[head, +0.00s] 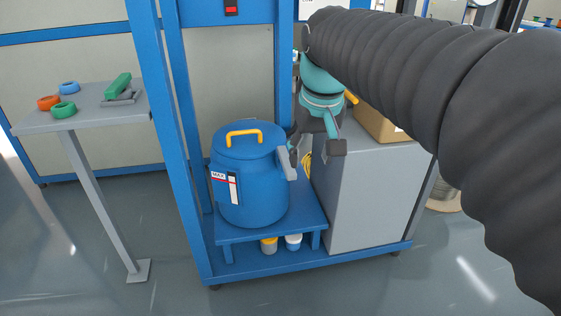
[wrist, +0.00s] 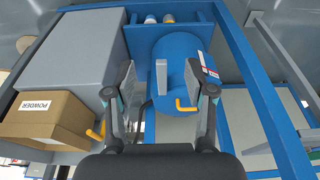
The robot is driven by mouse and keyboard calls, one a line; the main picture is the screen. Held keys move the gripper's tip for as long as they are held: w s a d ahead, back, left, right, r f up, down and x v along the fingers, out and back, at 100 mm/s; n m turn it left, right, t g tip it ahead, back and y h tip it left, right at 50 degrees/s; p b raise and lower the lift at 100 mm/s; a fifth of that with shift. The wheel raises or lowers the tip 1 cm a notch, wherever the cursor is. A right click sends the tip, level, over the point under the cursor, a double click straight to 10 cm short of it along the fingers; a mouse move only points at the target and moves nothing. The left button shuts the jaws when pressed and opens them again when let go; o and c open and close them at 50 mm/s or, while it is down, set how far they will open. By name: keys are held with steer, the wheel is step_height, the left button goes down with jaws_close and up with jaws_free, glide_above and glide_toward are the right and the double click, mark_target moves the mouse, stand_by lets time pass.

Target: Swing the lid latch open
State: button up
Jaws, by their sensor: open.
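A blue drum (head: 249,190) with a blue lid and a yellow handle (head: 244,134) stands upright on a low blue shelf. The grey lid latch (head: 287,163) is a flat bar on the drum's right side, near the rim. In the wrist view the latch (wrist: 162,77) shows between my two fingers, with a gap on each side. My gripper (head: 316,149) is open and empty, just right of the drum near latch height. It also shows in the wrist view (wrist: 162,90). I cannot tell whether a finger touches the latch.
A grey cabinet (head: 360,200) stands close on the right, with a cardboard powder box (wrist: 42,108) on top. Blue frame posts (head: 170,130) rise at the left. Two small containers (head: 281,243) sit under the shelf. A side table (head: 85,105) holds coloured rings.

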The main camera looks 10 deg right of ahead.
mark_target(291, 171)
steer(key=w+g+b, duration=0.3)
steer(key=w, duration=1.2)
step_height(291, 171, down, 15)
steer(key=b, duration=0.3)
steer(key=shift+w+r, duration=0.15)
jaws_close()
